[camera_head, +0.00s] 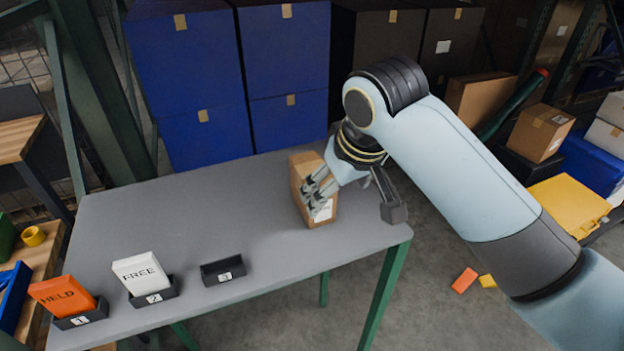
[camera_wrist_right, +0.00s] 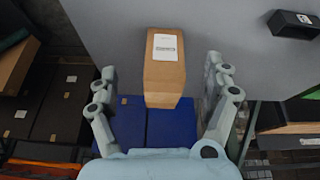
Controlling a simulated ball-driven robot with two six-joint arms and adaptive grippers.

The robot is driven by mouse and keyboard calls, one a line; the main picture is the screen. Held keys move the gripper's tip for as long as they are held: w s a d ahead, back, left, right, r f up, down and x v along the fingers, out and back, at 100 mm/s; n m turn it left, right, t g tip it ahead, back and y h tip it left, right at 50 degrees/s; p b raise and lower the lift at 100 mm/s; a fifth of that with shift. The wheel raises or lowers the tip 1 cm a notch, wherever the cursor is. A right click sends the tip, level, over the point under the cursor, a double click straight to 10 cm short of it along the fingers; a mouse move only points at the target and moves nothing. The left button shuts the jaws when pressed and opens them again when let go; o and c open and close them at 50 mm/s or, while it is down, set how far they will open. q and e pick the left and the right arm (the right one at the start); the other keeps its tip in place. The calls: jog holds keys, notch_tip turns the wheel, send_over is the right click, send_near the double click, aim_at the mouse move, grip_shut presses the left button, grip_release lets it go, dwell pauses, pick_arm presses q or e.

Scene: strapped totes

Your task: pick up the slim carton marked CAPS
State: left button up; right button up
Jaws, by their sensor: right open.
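A slim brown carton (camera_head: 299,172) stands on the grey table near its right end, with a white label low on the side facing me. The carton also shows in the right wrist view (camera_wrist_right: 164,82), where the label's print is too small to read. My right gripper (camera_head: 314,192) is at the carton. In the right wrist view its two fingers (camera_wrist_right: 160,66) are spread wide, one on each side of the carton, with gaps between. In the head view the arm and fingers hide part of the carton. My left gripper is not in view.
On the grey table (camera_head: 215,215), an orange HELD card (camera_head: 62,296) and a white FREE card (camera_head: 141,272) stand in holders 1 and 2. Holder 3 (camera_head: 223,270) is empty. Blue boxes (camera_head: 190,70) stack behind the table. The table's middle is clear.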

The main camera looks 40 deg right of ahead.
notch_tip(320, 180, up, 3)
jog(key=m, duration=0.1)
send_over(312, 168)
jog(key=s, duration=0.3)
jog(key=shift+s+a, duration=0.2)
jog(key=shift+a, duration=0.2)
jog(key=x, duration=0.2)
jog(key=w+x, duration=0.1)
jog(key=x, duration=0.1)
jog(key=shift+w+d+f+p, duration=0.1)
jog(key=shift+d+p, duration=0.05)
jog(key=shift+p, duration=0.2)
jog(key=p+x, duration=0.1)
jog(key=x, duration=0.4)
jog(key=shift+w+f, duration=0.15)
jog(key=shift+f, duration=0.3)
jog(key=shift+f, duration=0.25)
jog(key=c, duration=1.4)
